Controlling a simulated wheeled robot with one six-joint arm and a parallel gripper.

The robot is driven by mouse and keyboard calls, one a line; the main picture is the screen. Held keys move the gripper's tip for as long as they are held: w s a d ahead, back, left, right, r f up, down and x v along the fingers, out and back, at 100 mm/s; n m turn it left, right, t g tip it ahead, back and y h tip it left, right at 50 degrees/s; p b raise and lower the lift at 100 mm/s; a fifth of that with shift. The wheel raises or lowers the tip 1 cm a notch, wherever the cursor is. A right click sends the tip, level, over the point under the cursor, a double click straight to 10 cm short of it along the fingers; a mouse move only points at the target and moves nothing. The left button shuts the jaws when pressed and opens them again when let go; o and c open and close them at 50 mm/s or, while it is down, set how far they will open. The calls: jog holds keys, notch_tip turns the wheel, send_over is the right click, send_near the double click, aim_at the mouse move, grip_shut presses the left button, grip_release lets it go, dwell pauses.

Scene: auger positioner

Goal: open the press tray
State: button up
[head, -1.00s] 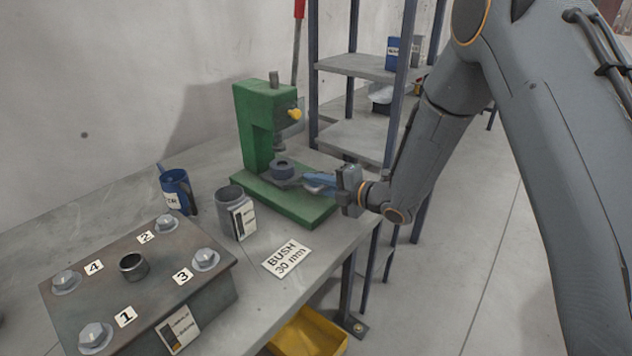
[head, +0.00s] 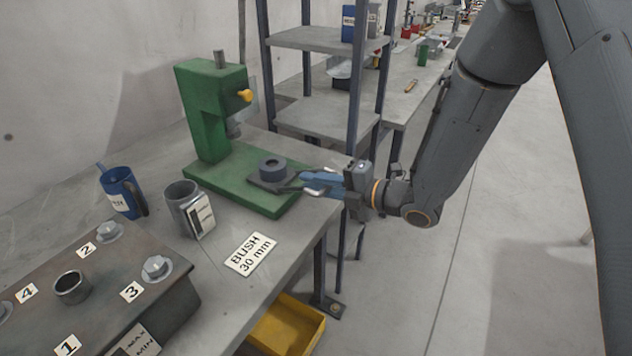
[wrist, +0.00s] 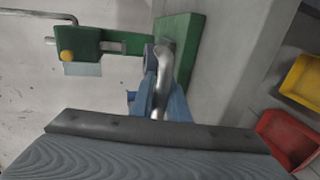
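The green press (head: 205,120) stands on the workbench. Its dark press tray (head: 262,185) carries a dark ring (head: 272,168) and sits out toward the right side of the green base, clear of the ram. My gripper (head: 312,184) has its blue fingers at the tray's silver handle (head: 319,192), at the tray's right end. In the wrist view the curved handle (wrist: 164,70) runs between the blue fingers, which look closed on it. The far fingertip contact is partly hidden.
A blue mug (head: 122,192), a grey cup (head: 182,205) and a "BUSH 30 mm" card (head: 250,253) are on the bench left of the tray. A shelf rack (head: 325,120) stands behind my gripper. A yellow bin (head: 288,325) is below. Open floor lies right.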

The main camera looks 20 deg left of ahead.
jog(key=o, duration=0.3)
jog(key=shift+d, duration=0.1)
jog(key=shift+b+v, duration=1.1)
jog(key=shift+v, duration=2.7)
